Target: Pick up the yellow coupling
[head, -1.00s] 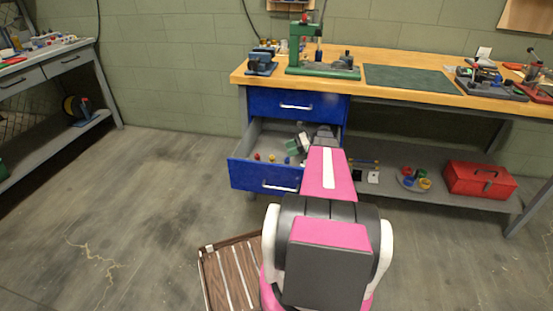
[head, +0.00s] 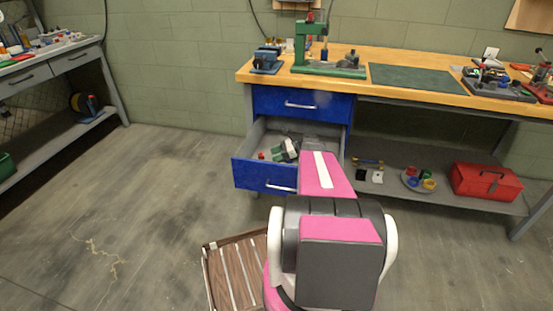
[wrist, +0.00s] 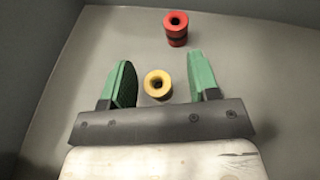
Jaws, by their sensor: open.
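The yellow coupling (wrist: 158,84) is a short ring with a dark hole, on the grey floor of the open drawer. In the wrist view it lies between the two green fingers of my gripper (wrist: 160,72), nearer the left finger, with space on both sides. My gripper is open and empty. In the head view my gripper (head: 279,153) is down inside the open blue drawer (head: 262,175), and the yellow coupling is hidden there. A red coupling (wrist: 176,28) stands beyond the fingertips; it also shows in the head view (head: 261,155).
The drawer walls enclose the space; one wall (wrist: 45,50) runs along the left of the wrist view. The wooden workbench (head: 420,85) is above. A lower shelf right of the drawer holds a dish of colored parts (head: 418,182) and a red toolbox (head: 485,182).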

